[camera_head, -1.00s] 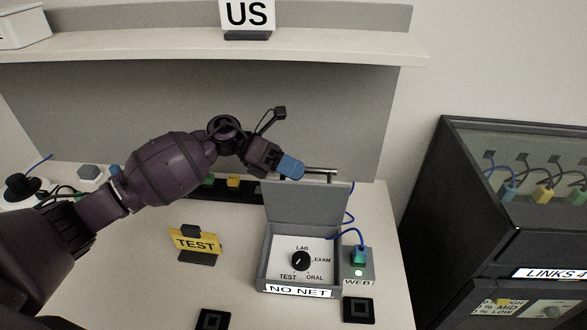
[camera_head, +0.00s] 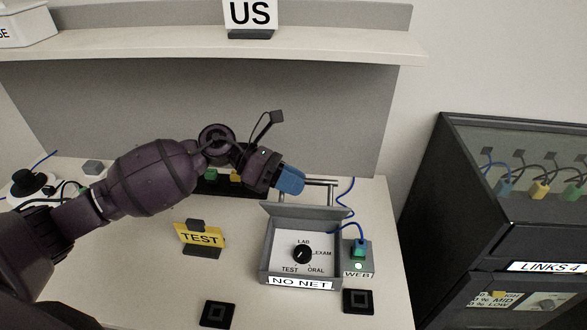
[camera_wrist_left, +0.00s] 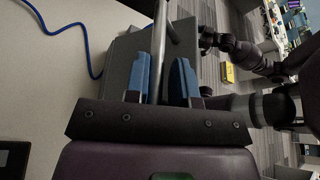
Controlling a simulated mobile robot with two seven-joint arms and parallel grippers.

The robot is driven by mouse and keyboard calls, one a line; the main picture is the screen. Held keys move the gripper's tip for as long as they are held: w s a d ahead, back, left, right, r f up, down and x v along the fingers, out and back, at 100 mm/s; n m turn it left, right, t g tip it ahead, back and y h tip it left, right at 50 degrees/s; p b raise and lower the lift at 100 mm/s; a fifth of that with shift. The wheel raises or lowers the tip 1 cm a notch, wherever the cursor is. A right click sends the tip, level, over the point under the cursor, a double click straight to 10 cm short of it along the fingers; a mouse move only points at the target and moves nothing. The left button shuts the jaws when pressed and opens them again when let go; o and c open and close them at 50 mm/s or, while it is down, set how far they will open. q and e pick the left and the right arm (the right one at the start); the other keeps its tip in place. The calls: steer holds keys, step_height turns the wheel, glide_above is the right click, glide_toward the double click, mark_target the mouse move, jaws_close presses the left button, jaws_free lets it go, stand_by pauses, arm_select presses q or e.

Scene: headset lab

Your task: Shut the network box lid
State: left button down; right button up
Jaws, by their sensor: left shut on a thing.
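The grey network box (camera_head: 263,262) stands on the white desk, with a dial inside and a "NO NET" label on its front. Its lid (camera_head: 300,211) is hinged at the back and partly lowered, seen nearly edge-on; the dial still shows. A metal bar handle (camera_head: 325,182) is fixed to the lid. My left gripper (camera_head: 300,185), with blue fingertips, is shut on this handle; in the left wrist view the bar (camera_wrist_left: 163,42) runs between the fingers (camera_wrist_left: 160,82). A dark arm part, likely my right arm (camera_wrist_left: 235,45), shows in the left wrist view, its jaws unclear.
A small WEB box (camera_head: 358,262) with a blue cable stands right of the network box. A yellow TEST sign (camera_head: 199,236) stands to its left. Black square pads (camera_head: 217,314) lie in front. A dark cabinet (camera_head: 470,180) is at the right, and a shelf (camera_head: 200,47) spans above.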

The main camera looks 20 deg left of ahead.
mark_target(291, 209)
arm_select(q)
steer(key=s, duration=0.1)
steer(key=s+f+m+t, duration=0.1)
steer(key=s+m+y, duration=0.1)
steer(key=shift+s+d+f+t, duration=0.3)
steer(key=shift+s+d+f, duration=0.3)
steer(key=shift+s+f, duration=0.2)
steer(key=shift+s, duration=0.1)
steer(key=c, duration=1.1)
jaws_free()
steer(key=shift+w, duration=0.15)
steer(key=shift+r, duration=0.1)
steer(key=v, duration=1.1)
